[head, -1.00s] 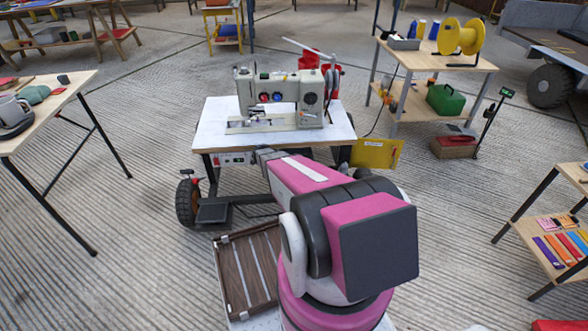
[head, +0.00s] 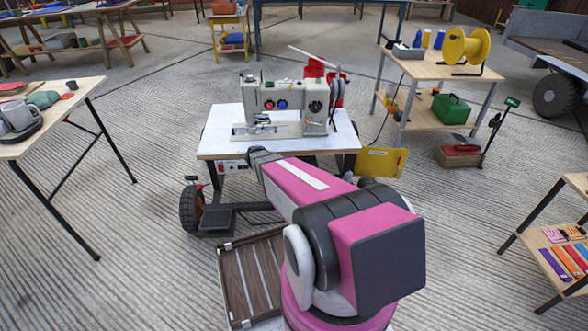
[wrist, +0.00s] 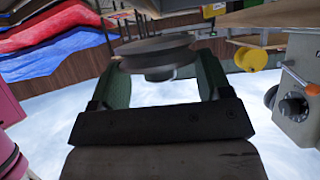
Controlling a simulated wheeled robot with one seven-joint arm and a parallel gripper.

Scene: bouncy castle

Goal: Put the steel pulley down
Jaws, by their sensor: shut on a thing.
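The steel pulley (wrist: 157,52) is a dark grey grooved disc in the wrist view. It sits between the green fingers of my gripper (wrist: 155,68), which is shut on it. The wrist view looks upside down, with bright sky at the bottom. In the head view my pink and grey arm hides the gripper and the pulley. The arm reaches toward the front edge of the white sewing table (head: 222,127). I cannot tell the pulley's height above any surface.
A sewing machine (head: 285,101) stands on the white table; it also shows in the wrist view (wrist: 297,85). A slatted wooden tray (head: 252,277) lies low in front. Tables stand left (head: 62,107) and right (head: 572,205). A shelf unit (head: 430,70) holds a yellow reel (head: 467,46).

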